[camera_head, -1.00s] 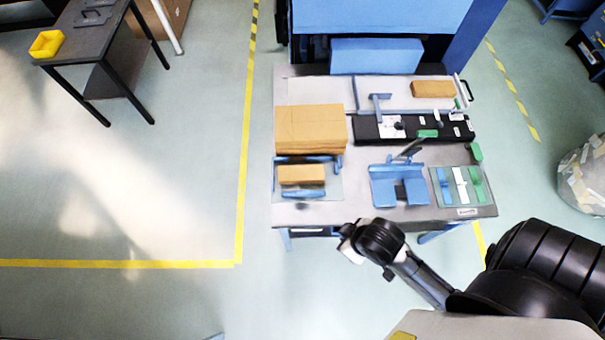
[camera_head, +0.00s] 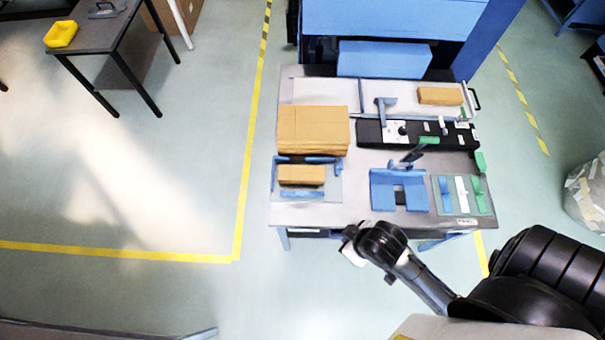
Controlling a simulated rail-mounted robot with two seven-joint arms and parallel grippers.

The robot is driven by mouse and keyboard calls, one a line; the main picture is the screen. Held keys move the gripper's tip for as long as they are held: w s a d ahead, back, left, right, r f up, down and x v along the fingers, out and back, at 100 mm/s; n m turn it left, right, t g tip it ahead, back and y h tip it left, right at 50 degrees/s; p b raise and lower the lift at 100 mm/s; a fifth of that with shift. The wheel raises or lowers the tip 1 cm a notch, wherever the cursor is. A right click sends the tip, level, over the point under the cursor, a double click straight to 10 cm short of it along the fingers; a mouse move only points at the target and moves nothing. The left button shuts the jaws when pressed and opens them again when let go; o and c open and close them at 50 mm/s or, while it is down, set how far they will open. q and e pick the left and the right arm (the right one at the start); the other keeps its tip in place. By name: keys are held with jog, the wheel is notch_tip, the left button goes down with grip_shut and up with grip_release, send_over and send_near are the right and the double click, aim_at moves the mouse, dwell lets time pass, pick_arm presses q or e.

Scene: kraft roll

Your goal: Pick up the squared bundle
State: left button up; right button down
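A small brown bundle (camera_head: 301,175) lies between blue guides (camera_head: 303,194) on a clear plate at the table's left front. A larger brown stack (camera_head: 313,128) lies just behind it. Another small brown bundle (camera_head: 440,96) lies on the white board at the back right. I cannot tell for certain which is the squared one. My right arm comes in from the right, and its dark end (camera_head: 365,243) is over the floor in front of the table, apart from all the bundles. Its fingers cannot be made out. My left gripper is out of view.
The grey table (camera_head: 330,213) also holds a blue fixture (camera_head: 398,188), a black strip tool (camera_head: 375,132) and a plate with green and white pieces (camera_head: 462,195). A blue machine (camera_head: 395,18) stands behind. A grey edge (camera_head: 90,331) shows at bottom left.

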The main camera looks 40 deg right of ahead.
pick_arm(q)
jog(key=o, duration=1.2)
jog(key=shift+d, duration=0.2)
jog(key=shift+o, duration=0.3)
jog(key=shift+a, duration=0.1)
